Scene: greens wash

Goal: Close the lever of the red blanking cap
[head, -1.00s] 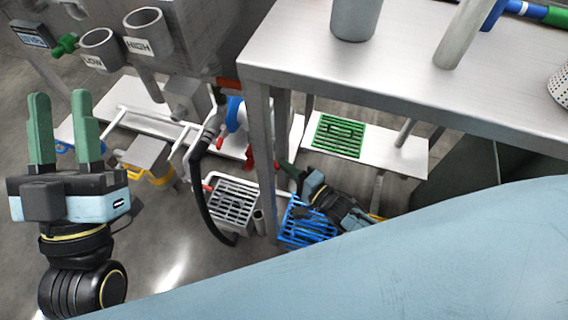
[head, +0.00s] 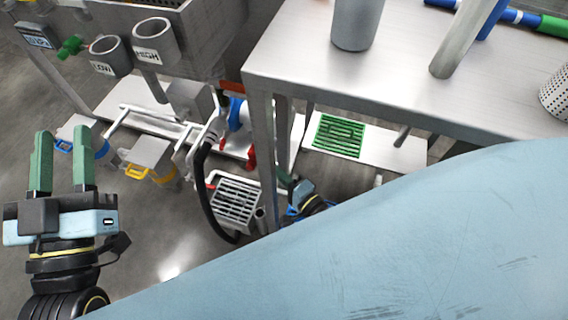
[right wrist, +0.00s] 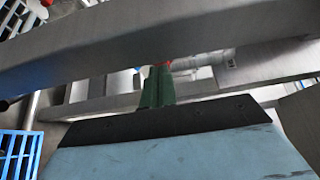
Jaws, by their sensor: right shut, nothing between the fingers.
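A red part (head: 251,156), perhaps the blanking cap's lever, shows in the head view on the pipework below the table, beside a blue round fitting (head: 236,114). The cap's shape and the lever's angle are too small to tell. My right gripper (head: 283,177) is low beside the table leg, mostly hidden behind my own body. In the right wrist view its green fingers (right wrist: 157,70) are shut and empty, with a red bit (right wrist: 164,63) and a pale pipe just beyond the tips; contact cannot be told. My left gripper (head: 63,130) is open and empty at the left.
A steel table (head: 420,85) with a grey cylinder (head: 357,22) stands at upper right, its leg (head: 263,150) close to the pipework. A black hose (head: 200,185) curves to a grated drain box (head: 236,200). A green grate (head: 339,136) lies on a low shelf. Floor at lower left is clear.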

